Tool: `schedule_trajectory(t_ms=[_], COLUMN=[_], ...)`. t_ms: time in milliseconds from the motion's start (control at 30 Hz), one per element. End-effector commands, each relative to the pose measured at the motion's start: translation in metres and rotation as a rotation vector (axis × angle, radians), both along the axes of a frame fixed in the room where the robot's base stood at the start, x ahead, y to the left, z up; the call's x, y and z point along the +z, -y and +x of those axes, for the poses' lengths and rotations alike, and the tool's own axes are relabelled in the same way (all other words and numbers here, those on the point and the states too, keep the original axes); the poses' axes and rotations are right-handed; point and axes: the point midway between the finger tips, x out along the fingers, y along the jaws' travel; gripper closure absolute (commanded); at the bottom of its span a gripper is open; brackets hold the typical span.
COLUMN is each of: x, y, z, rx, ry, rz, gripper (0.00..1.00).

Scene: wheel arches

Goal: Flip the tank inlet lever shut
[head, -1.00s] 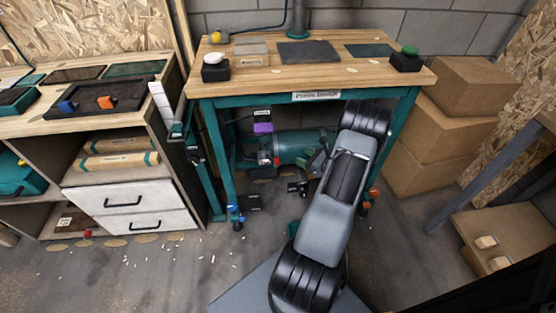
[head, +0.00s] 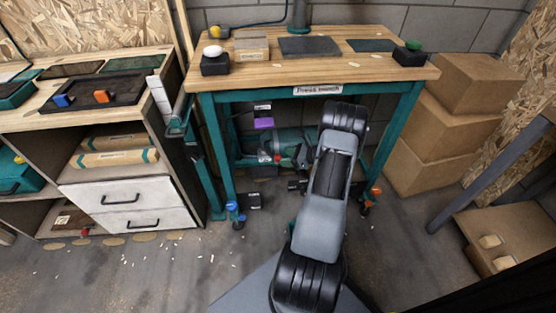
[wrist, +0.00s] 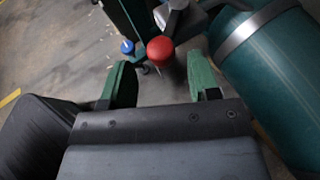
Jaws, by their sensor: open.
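The teal tank (head: 284,138) lies under the workbench, partly behind my arm. It fills the right of the wrist view (wrist: 275,75), with a grey metal band around it. A red ball knob (wrist: 160,50), apparently the end of the inlet lever, shows between and just beyond my fingertips. A small red spot by the tank (head: 265,158) shows in the head view. The lever's stem is mostly hidden, so its angle is unclear. My gripper (wrist: 158,64) is open, its two green fingers on either side of the knob's line; contact cannot be told.
The workbench top (head: 380,68) and its teal legs (head: 397,130) frame the space around my arm. A purple block (head: 263,123) hangs above the tank's left end. Cardboard boxes (head: 440,150) stand right, a drawer cabinet (head: 130,205) left.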

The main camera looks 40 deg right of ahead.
Motion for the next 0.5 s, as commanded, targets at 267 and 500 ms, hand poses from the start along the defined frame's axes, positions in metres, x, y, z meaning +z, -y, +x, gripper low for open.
schedule_trajectory(t_ms=[267,500], x=[-0.015,-0.017], y=[-0.018,-0.023], z=[0.027,0.035], rx=[0.001,-0.001], ry=[0.001,0.002], rz=[-0.002,-0.001], gripper=[0.44,0.44])
